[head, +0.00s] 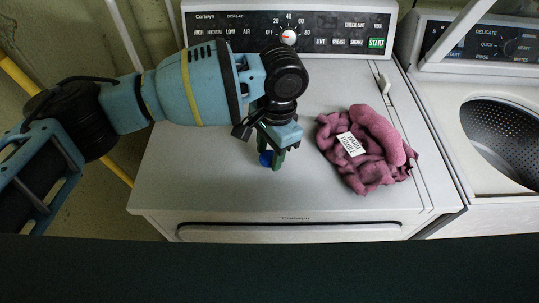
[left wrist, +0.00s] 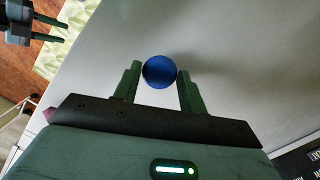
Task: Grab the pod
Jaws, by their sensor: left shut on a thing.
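The pod is a small blue ball. In the left wrist view the pod (left wrist: 160,72) sits between the two green fingers of my left gripper (left wrist: 158,82), which is shut on it. In the head view the pod (head: 266,158) shows at the fingertips of my left gripper (head: 272,160), low over the dryer top, partly hidden by the fingers. Whether it touches the surface I cannot tell. My right gripper (left wrist: 50,28) shows at the top left corner of the left wrist view, its two fingers apart with nothing between them.
The white dryer (head: 210,185) has a control panel at its back. A crumpled maroon cloth (head: 368,160) with a white tag (head: 350,144) lies on it, right of my left gripper. A washer (head: 460,140) with an open drum stands at the right. The dryer's front left top is clear.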

